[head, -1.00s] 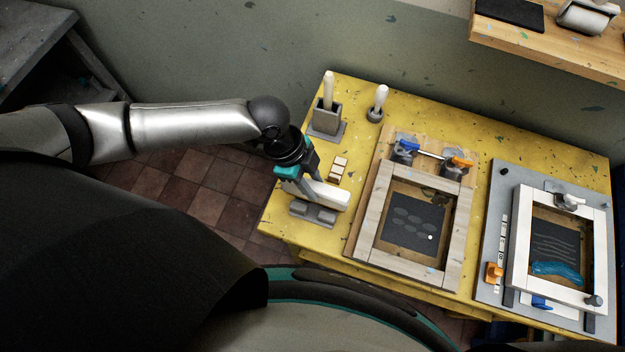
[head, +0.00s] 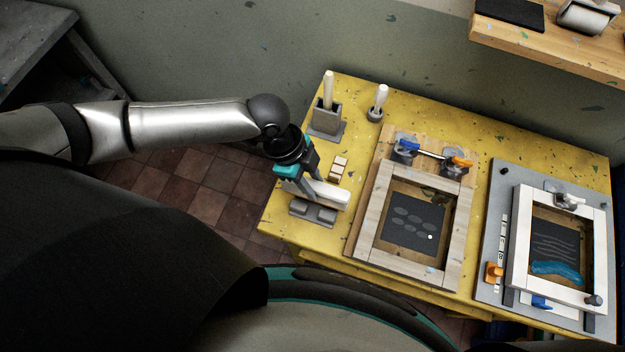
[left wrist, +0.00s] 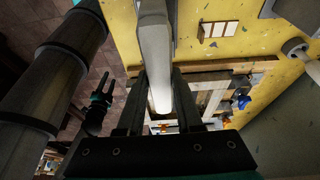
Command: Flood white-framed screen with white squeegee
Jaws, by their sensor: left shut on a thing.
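The white squeegee (head: 325,195) is at the left front of the yellow table, above a grey rest (head: 313,214). My left gripper (head: 306,188) is shut on it; the left wrist view shows the squeegee (left wrist: 155,45) between the two fingers (left wrist: 160,100). I cannot tell whether the squeegee still touches the rest. The white-framed screen (head: 517,240) lies on a grey base (head: 490,235) at the right of the table, with a blue ink streak (head: 557,270) along its front part. My right gripper does not show in the head view; a dark gripper (left wrist: 98,105) shows in the left wrist view, its jaws unclear.
A wood-framed screen (head: 368,225) on a board with blue and orange knobs lies between the squeegee and the white-framed screen. Two holders with white-handled tools (head: 328,90) (head: 380,98) stand at the back left. A wooden shelf (head: 550,45) overhangs the back right.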

